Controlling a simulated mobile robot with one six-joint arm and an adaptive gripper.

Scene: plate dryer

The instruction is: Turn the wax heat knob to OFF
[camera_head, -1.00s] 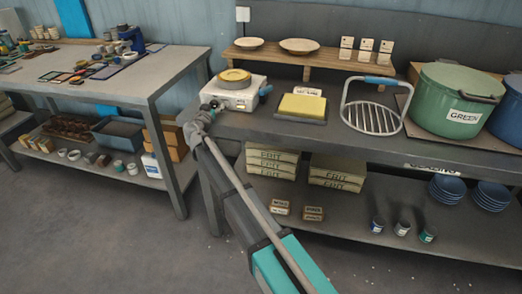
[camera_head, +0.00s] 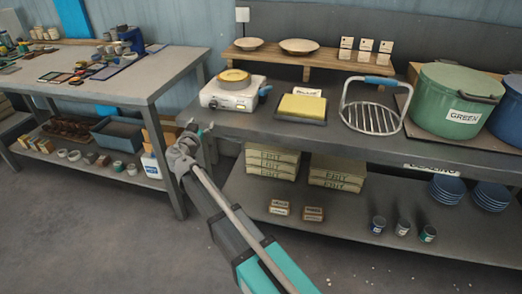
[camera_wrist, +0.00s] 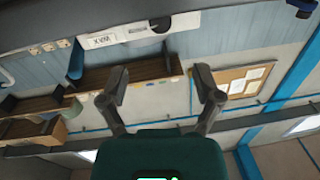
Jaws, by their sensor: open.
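The wax heater is a white box (camera_head: 216,100) with a yellow round pan (camera_head: 233,76) on top, at the left end of the right-hand bench. A dark knob (camera_head: 213,103) shows small on its front. In the wrist view the heater's white front (camera_wrist: 122,33) appears upside down at the top, with a wax label and the dark knob (camera_wrist: 161,25). The knob's setting is too small to read. My gripper (camera_head: 200,128) is open and empty, in front of and below the heater, apart from the knob. Its two fingers (camera_wrist: 162,85) are spread wide in the wrist view.
A yellow block on a dark tray (camera_head: 300,117) is right of the heater, then a wire rack (camera_head: 371,117) and a green pot (camera_head: 450,115). Another table (camera_head: 150,75) stands left, with a gap between.

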